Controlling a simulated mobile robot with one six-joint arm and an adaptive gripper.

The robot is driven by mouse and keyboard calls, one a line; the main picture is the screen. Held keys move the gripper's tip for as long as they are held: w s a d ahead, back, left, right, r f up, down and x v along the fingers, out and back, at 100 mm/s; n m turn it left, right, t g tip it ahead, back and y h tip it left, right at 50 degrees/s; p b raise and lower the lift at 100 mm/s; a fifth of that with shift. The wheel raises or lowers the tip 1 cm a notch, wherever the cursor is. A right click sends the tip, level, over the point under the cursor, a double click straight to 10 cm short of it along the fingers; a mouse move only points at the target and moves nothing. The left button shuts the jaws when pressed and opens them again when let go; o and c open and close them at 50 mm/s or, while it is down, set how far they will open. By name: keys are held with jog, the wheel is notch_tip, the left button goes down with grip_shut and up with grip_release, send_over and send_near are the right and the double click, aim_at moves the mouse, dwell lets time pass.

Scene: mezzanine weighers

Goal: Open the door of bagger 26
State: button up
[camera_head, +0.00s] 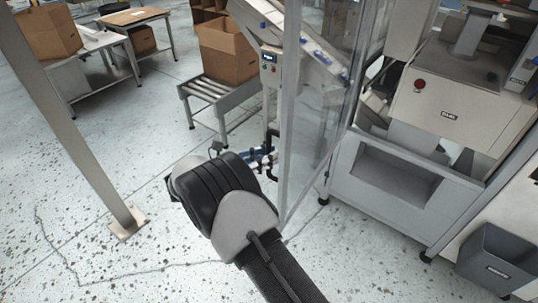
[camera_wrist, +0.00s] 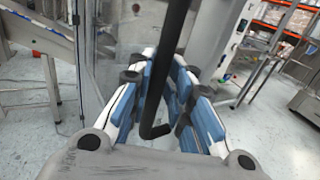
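A clear door panel (camera_head: 318,125) in a grey metal frame stands upright in front of a machine and looks shut. The number 26 is not readable. A black bar handle (camera_wrist: 168,62) with a bent lower end stands out from the door; in the head view its lower part (camera_head: 271,176) shows beside the frame post. My gripper (camera_wrist: 164,58) has blue and white fingers on either side of the handle. A gap shows between the handle and the right finger, so the fingers look open around it. In the head view my wrist mostly hides the gripper (camera_head: 262,157).
A roller conveyor (camera_head: 215,92) with a cardboard box (camera_head: 228,55) stands behind, left of the door. A grey post (camera_head: 75,125) rises at the left. A machine cabinet (camera_head: 400,185) and a grey bin (camera_head: 497,258) stand at the right. The floor in front is clear.

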jog(key=shift+o, duration=1.3)
jog(key=shift+w+d+r, duration=0.1)
jog(key=shift+w+d, duration=0.1)
jog(key=v, duration=1.2)
